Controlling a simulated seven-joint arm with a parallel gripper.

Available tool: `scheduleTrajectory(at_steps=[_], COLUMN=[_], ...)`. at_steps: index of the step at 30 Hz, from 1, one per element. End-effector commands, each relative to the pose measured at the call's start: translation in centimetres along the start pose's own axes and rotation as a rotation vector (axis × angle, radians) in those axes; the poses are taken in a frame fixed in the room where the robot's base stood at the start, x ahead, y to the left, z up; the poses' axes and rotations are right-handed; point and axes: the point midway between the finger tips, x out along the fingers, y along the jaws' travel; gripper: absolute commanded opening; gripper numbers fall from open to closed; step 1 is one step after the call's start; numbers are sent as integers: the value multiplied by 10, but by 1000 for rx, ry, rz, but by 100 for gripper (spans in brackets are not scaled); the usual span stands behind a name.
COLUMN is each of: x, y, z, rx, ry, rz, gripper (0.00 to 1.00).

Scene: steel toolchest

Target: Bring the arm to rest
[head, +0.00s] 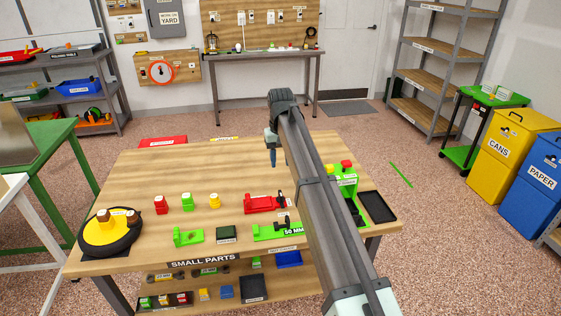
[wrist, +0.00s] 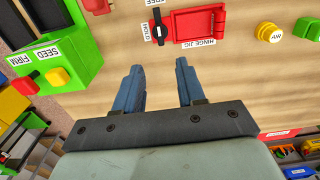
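My arm reaches out over the wooden workbench (head: 135,170) from the lower right in the head view. My gripper (head: 273,160) points down above the far part of the bench, partly hidden behind my own arm. In the wrist view my gripper (wrist: 159,70) shows two blue fingers standing apart, with only bare wood seen between them. The gripper is open and empty. A red hinge jig (wrist: 200,24) lies beyond the fingertips, apart from them; it also shows in the head view (head: 262,204).
A green box with red and yellow buttons (wrist: 60,45) stands left in the wrist view. Red (head: 161,205), green (head: 187,202) and yellow (head: 214,201) pieces stand on the bench. A black turntable (head: 108,240) is at left, a black tray (head: 378,207) at right. The bench's far left is clear.

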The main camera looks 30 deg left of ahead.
Motion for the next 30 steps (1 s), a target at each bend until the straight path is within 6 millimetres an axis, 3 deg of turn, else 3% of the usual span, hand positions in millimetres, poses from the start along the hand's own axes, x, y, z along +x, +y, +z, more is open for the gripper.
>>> scheduleTrajectory(at_steps=[11,16,20,30], x=[0,1,2,-1], y=[1,28,80,248], z=[0,0,2,24], rx=[0,9,22,65], ry=[1,33,99,327], rz=[0,-9,-20,-7], gripper=[39,39,39,39])
